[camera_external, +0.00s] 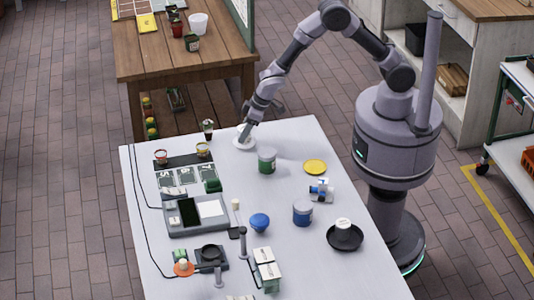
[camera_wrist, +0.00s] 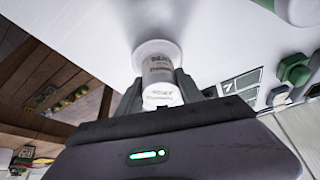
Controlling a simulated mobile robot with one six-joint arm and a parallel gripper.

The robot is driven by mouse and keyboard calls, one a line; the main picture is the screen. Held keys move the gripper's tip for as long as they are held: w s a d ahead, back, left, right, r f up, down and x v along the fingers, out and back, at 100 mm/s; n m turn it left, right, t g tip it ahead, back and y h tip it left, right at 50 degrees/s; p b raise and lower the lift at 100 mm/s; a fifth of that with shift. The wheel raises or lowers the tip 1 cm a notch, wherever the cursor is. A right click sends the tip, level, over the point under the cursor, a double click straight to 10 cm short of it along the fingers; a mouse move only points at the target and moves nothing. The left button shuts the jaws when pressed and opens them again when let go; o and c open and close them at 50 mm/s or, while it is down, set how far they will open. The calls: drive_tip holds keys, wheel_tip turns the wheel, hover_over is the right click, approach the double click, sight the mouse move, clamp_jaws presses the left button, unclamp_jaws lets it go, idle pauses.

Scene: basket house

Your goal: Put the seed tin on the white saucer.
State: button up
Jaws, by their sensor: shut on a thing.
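My gripper (camera_wrist: 160,94) is shut on a small white tin (camera_wrist: 159,72) with dark lettering, which looks like the seed tin; the print is too blurred to read surely. The white saucer (camera_wrist: 141,55) is right at the tin's far end in the wrist view, and the tin lines up with it. I cannot tell whether the tin touches it. In the external view my gripper (camera_external: 246,131) points down at the saucer (camera_external: 239,147) near the table's far edge; the tin is mostly hidden there.
A green tin (camera_external: 267,161) stands right of the saucer, with a yellow disc (camera_external: 315,167) beyond. A dark cup (camera_external: 208,130) is close on the left. A blue tin (camera_external: 302,213) and a black bowl (camera_external: 345,238) stand nearer the front. A wooden table (camera_external: 185,65) is behind.

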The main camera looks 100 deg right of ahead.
drive_tip(key=o, duration=1.4)
drive_tip(key=shift+f, duration=0.1)
drive_tip(key=s+a+f+p+v, duration=0.1)
drive_tip(key=s+p+v, duration=0.1)
drive_tip(key=v, duration=1.2)
drive_tip(key=s+f+p+v, duration=0.1)
drive_tip(key=p+v, duration=0.1)
drive_tip(key=v, duration=1.2)
drive_tip(key=s+a+r+y, duration=0.1)
drive_tip(key=s+a+r, duration=0.1)
drive_tip(key=s, duration=0.3)
drive_tip(key=s+a+r+y, duration=0.1)
drive_tip(key=s+a+r, duration=0.1)
drive_tip(key=s, duration=0.4)
drive_tip(key=s+a+r+t+y, duration=0.1)
drive_tip(key=s+a+r, duration=0.1)
drive_tip(key=s+a, duration=0.2)
drive_tip(key=shift+s+a+r+m+y, duration=0.15)
drive_tip(key=shift+s+m+y, duration=0.15)
drive_tip(key=shift+s, duration=0.9)
